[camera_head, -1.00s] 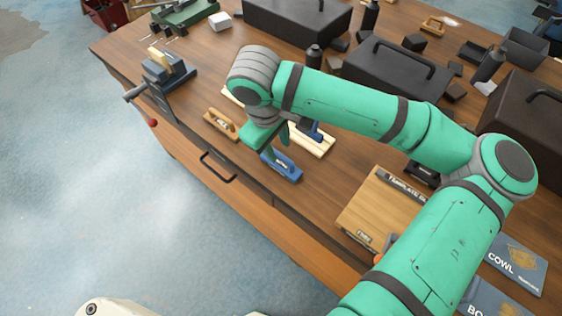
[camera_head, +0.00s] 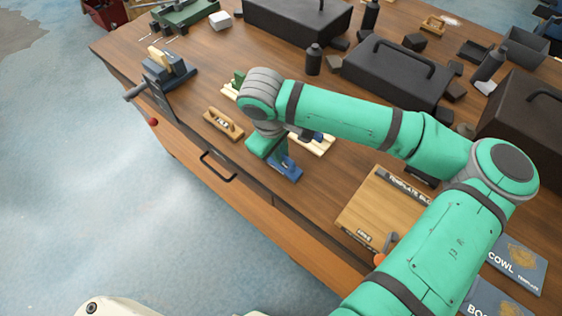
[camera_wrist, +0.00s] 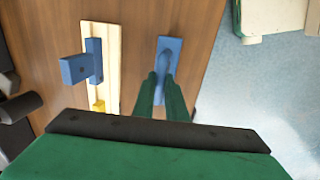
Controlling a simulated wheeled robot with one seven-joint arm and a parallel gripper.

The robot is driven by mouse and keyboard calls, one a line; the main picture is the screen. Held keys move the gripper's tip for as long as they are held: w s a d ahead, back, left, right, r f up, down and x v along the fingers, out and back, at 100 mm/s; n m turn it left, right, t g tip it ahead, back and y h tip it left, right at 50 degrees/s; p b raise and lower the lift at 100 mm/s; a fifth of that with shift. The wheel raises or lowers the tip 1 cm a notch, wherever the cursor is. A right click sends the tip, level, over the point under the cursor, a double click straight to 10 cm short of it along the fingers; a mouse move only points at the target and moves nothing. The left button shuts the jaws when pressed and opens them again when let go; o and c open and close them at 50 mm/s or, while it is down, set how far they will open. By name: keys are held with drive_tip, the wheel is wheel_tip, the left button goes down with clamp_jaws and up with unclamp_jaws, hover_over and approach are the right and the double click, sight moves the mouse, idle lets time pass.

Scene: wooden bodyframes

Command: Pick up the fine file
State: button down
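A blue hand tool with a long flat base and a raised grip (camera_head: 289,172) lies near the table's front edge. I take it for the fine file, but no label on it can be read. It also shows in the wrist view (camera_wrist: 168,45). My gripper (camera_head: 283,157) is down over this tool. In the wrist view its two green fingers (camera_wrist: 160,80) are close together at the tool's grip, with a narrow gap between them. The contact is too hidden to tell whether they press on the grip. The tool rests on the table.
A similar wooden tool (camera_head: 223,124) lies to the left. A pale board (camera_head: 318,148) with a blue block (camera_wrist: 80,67) lies beside the blue tool. A wooden box (camera_head: 367,209) stands to the right. Black cases (camera_head: 400,72) stand behind.

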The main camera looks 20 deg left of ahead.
drive_tip(key=shift+r, duration=0.15)
drive_tip(key=shift+r, duration=0.25)
wheel_tip(320, 180, up, 2)
drive_tip(key=shift+a+r, duration=0.1)
drive_tip(key=shift+r, duration=0.1)
drive_tip(key=s+a+r, duration=0.9)
drive_tip(key=s+r, duration=0.1)
drive_tip(key=shift+a, duration=0.4)
drive_tip(key=shift+f, duration=0.1)
